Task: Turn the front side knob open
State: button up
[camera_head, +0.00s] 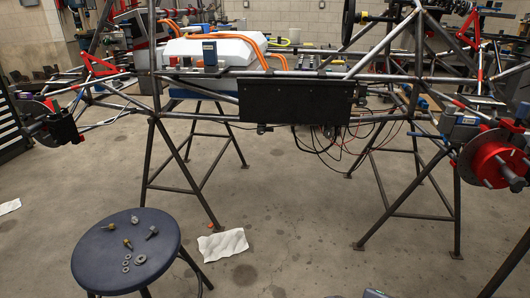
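The tube chassis (205,75) stands across the picture on dark metal stands. A flat black panel (290,100) is fixed to its near side. I cannot make out for certain which part is the front side knob, so I cannot tell how it is turned. A small blue and grey device (209,55) stands on the near rail, and a blue-grey box (457,125) is mounted near the right end. A red disc (495,158) sits at the right end. My gripper is not clearly in view. A small dark shape at the bottom edge is cut off.
A round dark blue stool (97,262) with several small metal parts stands at lower left. A white cloth (223,244) lies on the floor in front of the chassis. Loose cables hang below the panel. The concrete floor (300,260) at centre front is mostly clear.

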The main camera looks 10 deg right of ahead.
aim_at(328, 134)
jog(key=i+z, duration=0.35)
jog(key=i, duration=0.15)
jog(key=i+z, duration=0.3)
jog(key=i, duration=0.2)
